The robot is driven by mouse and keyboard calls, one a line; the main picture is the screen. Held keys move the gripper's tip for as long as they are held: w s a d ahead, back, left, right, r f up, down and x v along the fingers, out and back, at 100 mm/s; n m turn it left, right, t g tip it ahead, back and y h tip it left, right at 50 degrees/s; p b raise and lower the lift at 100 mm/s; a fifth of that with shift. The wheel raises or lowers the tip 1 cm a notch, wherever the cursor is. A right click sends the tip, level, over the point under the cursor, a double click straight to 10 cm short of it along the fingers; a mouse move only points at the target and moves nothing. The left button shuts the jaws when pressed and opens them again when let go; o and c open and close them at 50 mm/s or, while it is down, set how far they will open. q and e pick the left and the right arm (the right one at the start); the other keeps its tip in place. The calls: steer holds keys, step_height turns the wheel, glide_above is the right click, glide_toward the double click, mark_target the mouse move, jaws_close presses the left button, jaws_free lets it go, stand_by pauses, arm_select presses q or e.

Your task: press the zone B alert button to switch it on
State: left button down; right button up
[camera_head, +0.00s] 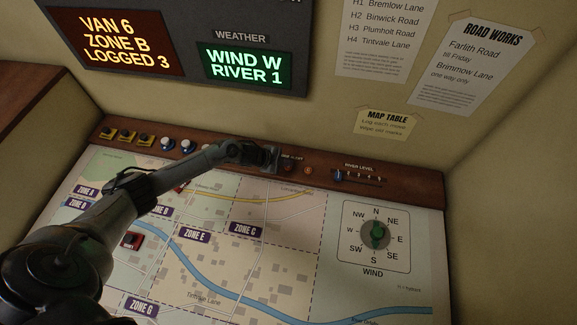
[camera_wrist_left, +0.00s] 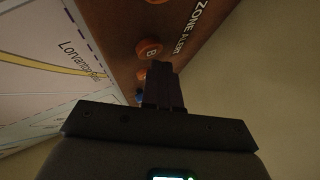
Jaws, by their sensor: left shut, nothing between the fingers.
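The zone B alert button (camera_wrist_left: 149,49) is a round orange button marked B on the brown console strip in the left wrist view, beside the lettering "ZONE ALERT". Whether it is lit I cannot tell. My left gripper (camera_wrist_left: 163,75) is shut and empty; its fingertips lie just below the B button in that picture, and I cannot tell if they touch the console. In the head view my left gripper (camera_head: 271,160) is over the back strip, by the alert label, and hides part of the button row. My right gripper is not in view.
Another orange button (camera_wrist_left: 142,73) is close to the fingers. A red-topped block (camera_head: 132,241) stands on the map (camera_head: 300,215).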

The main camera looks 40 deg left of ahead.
mark_target(286, 168)
arm_select(q)
steer(key=shift+f, duration=0.15)
steer(key=shift+f+b, duration=0.35)
steer(key=shift+b, duration=0.05)
steer(key=shift+r, duration=0.1)
stand_by(0.4)
steer(key=shift+r+p, duration=0.35)
steer(key=shift+p, duration=0.1)
steer(key=shift+r, duration=0.1)
steer(key=shift+r+p, duration=0.85)
step_height(286, 168, up, 4)
steer(key=p, duration=0.3)
steer(key=shift+r+p, duration=0.1)
steer(key=shift+p, duration=0.25)
